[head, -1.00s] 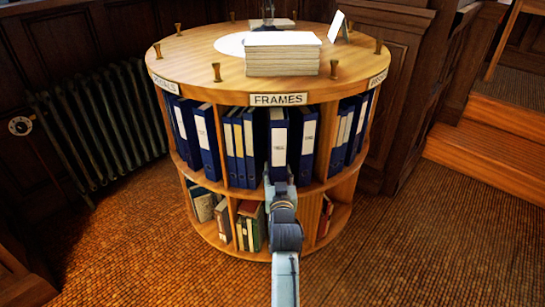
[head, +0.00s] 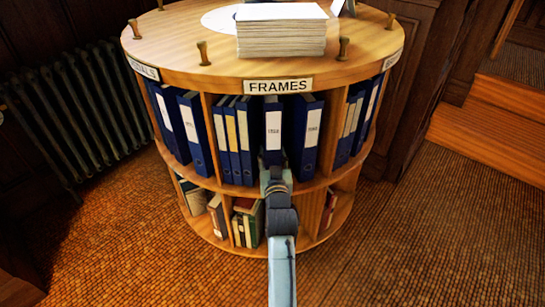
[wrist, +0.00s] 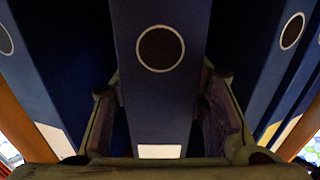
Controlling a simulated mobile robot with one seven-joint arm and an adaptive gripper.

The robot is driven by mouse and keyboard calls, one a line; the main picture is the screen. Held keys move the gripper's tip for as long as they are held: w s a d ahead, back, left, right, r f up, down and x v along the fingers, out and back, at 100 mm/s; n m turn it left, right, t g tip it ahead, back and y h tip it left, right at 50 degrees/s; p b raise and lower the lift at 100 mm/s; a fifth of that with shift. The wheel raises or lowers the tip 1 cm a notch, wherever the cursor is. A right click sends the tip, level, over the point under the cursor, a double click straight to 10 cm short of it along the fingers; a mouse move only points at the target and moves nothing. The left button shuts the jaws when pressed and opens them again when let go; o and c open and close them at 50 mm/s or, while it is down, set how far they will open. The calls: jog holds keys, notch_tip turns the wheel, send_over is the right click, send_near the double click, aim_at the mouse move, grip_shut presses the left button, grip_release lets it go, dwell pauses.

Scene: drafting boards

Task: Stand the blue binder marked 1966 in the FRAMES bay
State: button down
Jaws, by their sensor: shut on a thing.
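A blue binder (head: 273,131) with a white spine label stands upright in the FRAMES bay, below the FRAMES sign (head: 278,86). Its label print is too small to read surely. My gripper (head: 275,172) is at the lower part of its spine, shut on it. In the wrist view, my fingers (wrist: 160,100) lie on either side of the binder's spine (wrist: 158,95), which has a round finger hole. The binder's lower end is hidden by my gripper in the head view. Blue binders stand to its left (head: 232,140) and right (head: 307,135).
The round wooden shelf (head: 170,58) has vertical dividers and a lower tier with books (head: 248,222). A paper stack (head: 281,35) and small brass posts stand on its top. A radiator (head: 75,115) is at left, wooden steps (head: 490,140) at right. The floor in front is clear.

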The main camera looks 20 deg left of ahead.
jog(key=shift+w+f, duration=0.1)
jog(key=shift+f, duration=0.2)
jog(key=shift+r, duration=0.2)
jog(key=c, duration=1.2)
grip_release()
jog(key=shift+f, duration=0.25)
